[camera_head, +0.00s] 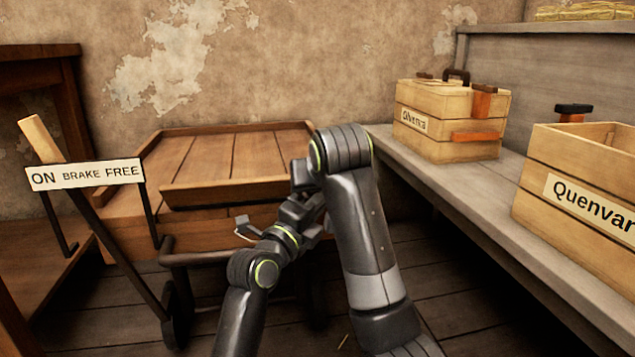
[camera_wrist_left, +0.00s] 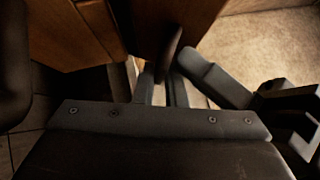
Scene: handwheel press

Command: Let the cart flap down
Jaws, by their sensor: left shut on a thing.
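The wooden cart (camera_head: 130,240) stands in the middle of the head view, low against the back wall. Its flap (camera_head: 225,193) shows as a plank panel along the near side, its front edge facing me. My left gripper (camera_head: 300,207) is at the right part of the cart's front, partly hidden among dark arm links. In the left wrist view its fingers (camera_wrist_left: 162,88) are shut on a dark curved piece (camera_wrist_left: 174,50), close against a wooden panel (camera_wrist_left: 165,18). Which part of the cart this piece belongs to is unclear. My right gripper cannot be made out.
A brake lever (camera_head: 85,215) leans left behind a sign (camera_head: 86,174) reading ON BRAKE FREE, its top near ON. A grey bench (camera_head: 455,200) at right carries wooden crates (camera_head: 445,122). A wooden table (camera_head: 40,95) stands at left. Some plank floor is clear.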

